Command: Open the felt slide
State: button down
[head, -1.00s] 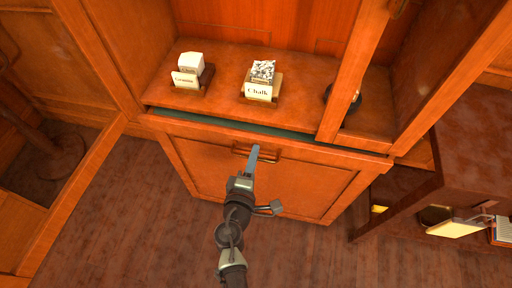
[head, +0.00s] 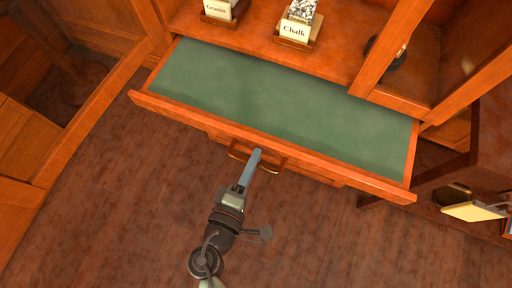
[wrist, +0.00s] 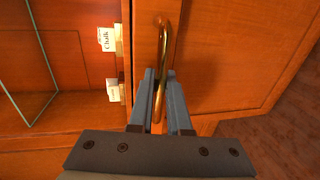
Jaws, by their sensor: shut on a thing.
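The felt slide (head: 270,99) is a wooden pull-out shelf with green felt on top. It is out from the cabinet, with a wide stretch of felt showing in the head view. A brass bar handle (head: 238,152) is on its front; it also shows in the wrist view (wrist: 173,45). My gripper (head: 255,157) is at the handle. In the wrist view its blue-grey fingers (wrist: 161,88) stand on both sides of the bar and are shut on it.
Rock samples with cards reading Granite (head: 216,10) and Chalk (head: 296,29) stand on the cabinet shelf. An open glazed door frame (head: 100,103) is at the left. A dark desk (head: 490,130) stands at the right. The floor in front is clear.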

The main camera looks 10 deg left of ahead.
jog(key=c, duration=1.2)
grip_release()
jog(key=shift+o, duration=0.2)
jog(key=v, duration=1.3)
